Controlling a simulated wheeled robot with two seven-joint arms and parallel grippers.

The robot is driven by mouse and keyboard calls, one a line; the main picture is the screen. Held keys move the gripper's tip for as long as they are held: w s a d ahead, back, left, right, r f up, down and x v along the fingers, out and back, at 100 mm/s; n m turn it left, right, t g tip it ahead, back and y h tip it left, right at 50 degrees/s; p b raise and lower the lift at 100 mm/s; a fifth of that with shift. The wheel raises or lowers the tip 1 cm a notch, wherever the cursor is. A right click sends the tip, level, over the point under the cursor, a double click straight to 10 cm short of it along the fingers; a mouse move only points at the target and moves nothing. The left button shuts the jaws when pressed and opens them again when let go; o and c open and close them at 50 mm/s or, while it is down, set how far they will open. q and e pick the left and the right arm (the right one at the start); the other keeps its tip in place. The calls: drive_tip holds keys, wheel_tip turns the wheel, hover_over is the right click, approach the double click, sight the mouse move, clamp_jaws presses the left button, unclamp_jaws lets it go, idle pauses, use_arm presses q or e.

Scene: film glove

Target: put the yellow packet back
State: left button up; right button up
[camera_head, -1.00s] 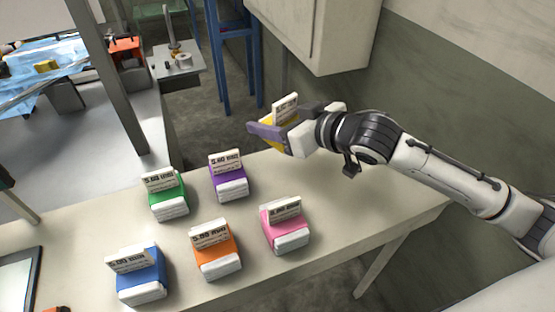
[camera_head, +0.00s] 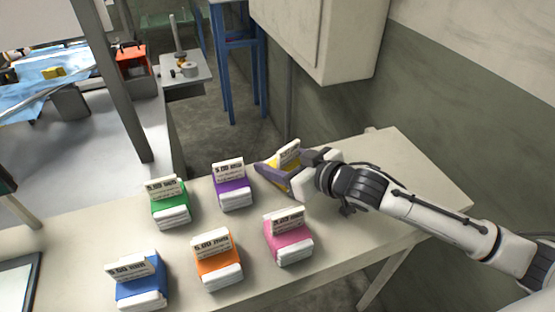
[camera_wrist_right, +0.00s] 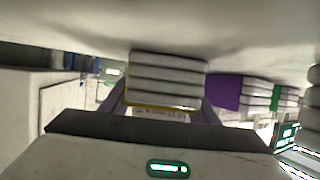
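The yellow packet (camera_head: 287,155), with a white printed label, is between the purple fingers of my right gripper (camera_head: 277,173) at the far side of the table, right of the purple packet (camera_head: 232,187). In the right wrist view the yellow packet (camera_wrist_right: 168,80) shows as a stack of white layers with a yellow edge, a finger against each side. My right gripper is shut on it. It is at or just above the table top; I cannot tell if it touches. My left gripper is not in view.
The green packet (camera_head: 170,203) stands left of the purple one. In the near row are the blue (camera_head: 140,285), orange (camera_head: 217,260) and pink (camera_head: 288,237) packets. The table (camera_head: 415,175) is clear at its right end. A white cabinet (camera_head: 330,40) hangs behind.

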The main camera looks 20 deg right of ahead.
sight(293, 165)
drive_tip(key=o, duration=0.4)
drive_tip(key=shift+r, duration=0.1)
drive_tip(key=shift+s+d, duration=0.1)
drive_tip(key=shift+s, duration=0.2)
drive_tip(key=v, duration=1)
drive_tip(key=shift+s+d, duration=0.1)
drive_tip(key=shift+d, duration=0.1)
drive_tip(key=shift+s+d+r, duration=0.15)
drive_tip(key=shift+s+r, duration=0.15)
drive_tip(key=shift+s, duration=0.2)
